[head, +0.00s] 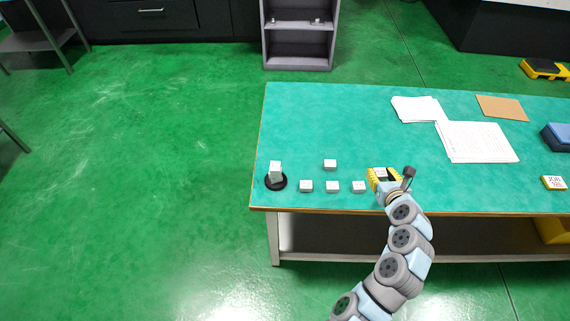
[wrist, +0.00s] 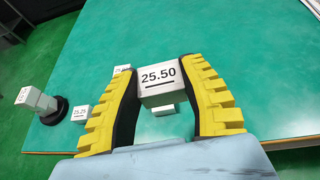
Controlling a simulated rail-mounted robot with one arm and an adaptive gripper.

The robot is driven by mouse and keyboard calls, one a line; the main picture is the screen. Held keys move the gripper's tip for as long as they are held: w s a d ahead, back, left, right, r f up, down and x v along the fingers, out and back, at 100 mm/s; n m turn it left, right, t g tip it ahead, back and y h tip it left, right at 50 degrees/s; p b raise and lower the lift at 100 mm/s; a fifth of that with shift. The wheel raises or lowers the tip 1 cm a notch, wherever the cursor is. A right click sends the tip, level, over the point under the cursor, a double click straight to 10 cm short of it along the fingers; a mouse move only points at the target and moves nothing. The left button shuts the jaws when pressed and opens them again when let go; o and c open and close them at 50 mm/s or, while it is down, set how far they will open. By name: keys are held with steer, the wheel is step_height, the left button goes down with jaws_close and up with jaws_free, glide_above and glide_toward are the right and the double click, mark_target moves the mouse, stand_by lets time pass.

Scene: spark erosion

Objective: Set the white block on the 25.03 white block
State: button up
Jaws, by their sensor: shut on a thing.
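My gripper (head: 379,177) is shut on a white block (wrist: 160,83) marked 25.50, held between its yellow fingers at the table's front edge. In the head view, a white stack (head: 275,168) stands on a round black base (head: 276,184) at the table's left end. The stack also shows in the wrist view (wrist: 36,98), apparently more than one block high. Its label is too small to read, so I cannot tell whether it includes the 25.03 block. Other loose white blocks (head: 306,186) (head: 332,187) (head: 358,187) (head: 330,164) lie between; one reads 25.25 (wrist: 79,113).
The green table (head: 300,120) is clear behind the blocks. A grey shelf (head: 298,62) stands beyond the table.

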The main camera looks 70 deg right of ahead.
steer(key=w+a+r+n+t+y+p, duration=0.1)
steer(key=w+a+r+n+t+y, duration=0.25)
steer(key=w+a, duration=0.6)
steer(key=w+a+r+n+t+y, duration=0.3)
steer(key=w+a+r+n, duration=0.25)
steer(key=w, duration=0.75)
steer(key=m+b, duration=0.1)
steer(key=b, duration=0.1)
glide_above(276, 167)
steer(key=f, duration=0.9)
steer(key=shift+s+a, duration=0.4)
steer(key=shift+w+d+f, duration=0.2)
steer(key=shift+d+f, duration=0.15)
steer(key=shift+w+d+f+b, duration=0.2)
steer(key=shift+f+b, duration=0.15)
steer(key=shift+f, duration=1.5)
steer(key=shift+f, duration=0.1)
